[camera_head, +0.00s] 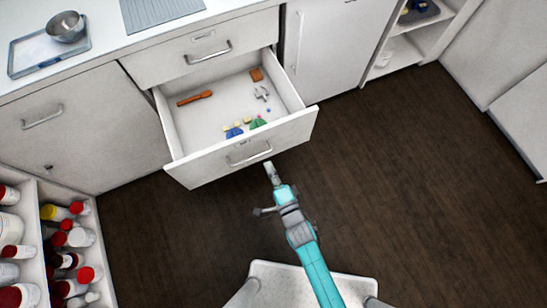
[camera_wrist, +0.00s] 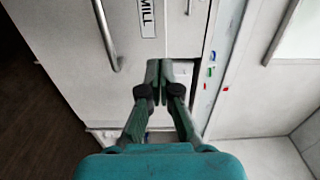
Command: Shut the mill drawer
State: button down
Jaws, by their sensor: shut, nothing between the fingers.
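The mill drawer is pulled well out below the counter, its white front panel (camera_head: 290,133) facing me with a bar handle (camera_head: 250,152). In the wrist view the front (camera_wrist: 75,70) fills much of the picture, with the handle (camera_wrist: 106,38) at the left and a MILL label (camera_wrist: 148,18). My gripper (camera_head: 269,166) is shut and empty, just in front of the drawer front, near its lower edge and right of the handle. In the wrist view its fingertips (camera_wrist: 159,66) are together before the front; I cannot tell if they touch it.
The drawer holds a brown wooden tool (camera_head: 195,98), a brown block (camera_head: 257,74) and several small coloured pieces. A shut drawer (camera_head: 180,58) is above it. A shelf of red-capped bottles (camera_head: 70,235) stands at left. The dark floor (camera_head: 400,190) at right is clear.

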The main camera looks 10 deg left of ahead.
aim_at(254, 136)
jog(key=x, duration=1)
jog(key=shift+a, duration=0.15)
jog(key=shift+w, duration=0.1)
